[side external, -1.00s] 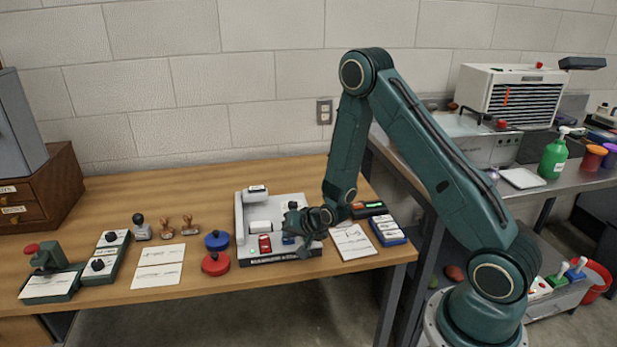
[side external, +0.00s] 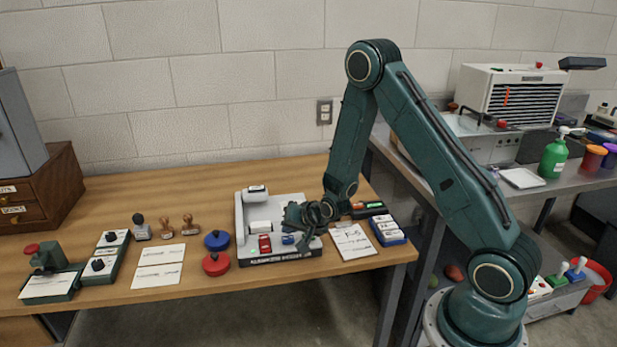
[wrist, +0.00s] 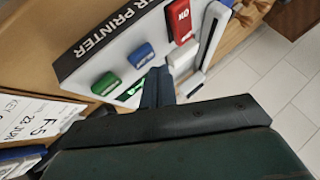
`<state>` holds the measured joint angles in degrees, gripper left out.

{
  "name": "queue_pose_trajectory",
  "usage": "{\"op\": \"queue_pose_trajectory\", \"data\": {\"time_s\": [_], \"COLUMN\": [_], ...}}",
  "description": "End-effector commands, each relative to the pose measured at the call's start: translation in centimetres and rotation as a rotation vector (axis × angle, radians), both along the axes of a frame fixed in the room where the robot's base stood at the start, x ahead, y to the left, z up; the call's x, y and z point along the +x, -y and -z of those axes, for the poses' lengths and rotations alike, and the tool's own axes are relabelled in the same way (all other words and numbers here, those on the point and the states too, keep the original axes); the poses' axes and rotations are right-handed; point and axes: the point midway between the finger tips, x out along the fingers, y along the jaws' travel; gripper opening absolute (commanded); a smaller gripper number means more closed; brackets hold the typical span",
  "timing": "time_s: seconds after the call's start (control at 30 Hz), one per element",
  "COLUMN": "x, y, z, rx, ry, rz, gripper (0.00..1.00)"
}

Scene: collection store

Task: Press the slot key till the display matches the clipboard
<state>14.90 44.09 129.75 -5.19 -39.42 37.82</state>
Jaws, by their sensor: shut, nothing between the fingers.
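The label printer (side external: 275,258) is a pale grey machine with a dark front strip, lying on the wooden table. In the wrist view its strip (wrist: 100,42) reads "...R PRINTER", beside a green key (wrist: 105,84), a blue key (wrist: 140,55) and a red key (wrist: 180,20). My gripper (side external: 297,220) is shut and empty above the printer's right part; its fingers (wrist: 158,86) show near the green and blue keys. Contact cannot be told. The clipboard (side external: 352,241) lies right of the printer; its sheet (wrist: 42,122) shows "KEY S...", "23 JUN" and "F-5". I cannot read the display.
Red (side external: 215,264) and blue (side external: 217,240) round pads sit left of the printer, with stamps and a paper sheet (side external: 158,267) beyond. A blue-and-white box (side external: 387,231) stands right of the clipboard. The table behind the printer's left is clear.

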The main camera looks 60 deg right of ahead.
Motion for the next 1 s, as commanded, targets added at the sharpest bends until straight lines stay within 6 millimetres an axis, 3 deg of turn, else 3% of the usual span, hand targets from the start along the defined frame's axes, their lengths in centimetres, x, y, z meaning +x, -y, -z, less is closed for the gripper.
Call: {"op": "queue_pose_trajectory", "data": {"time_s": [0.37, 1.0], "x": [0.0, 0.0], "y": [0.0, 0.0], "z": [-0.4, -4.6], "rx": [0.0, -0.001], "ry": [0.0, 0.001], "rz": [0.0, -0.001], "gripper": [0.0, 0.0]}}
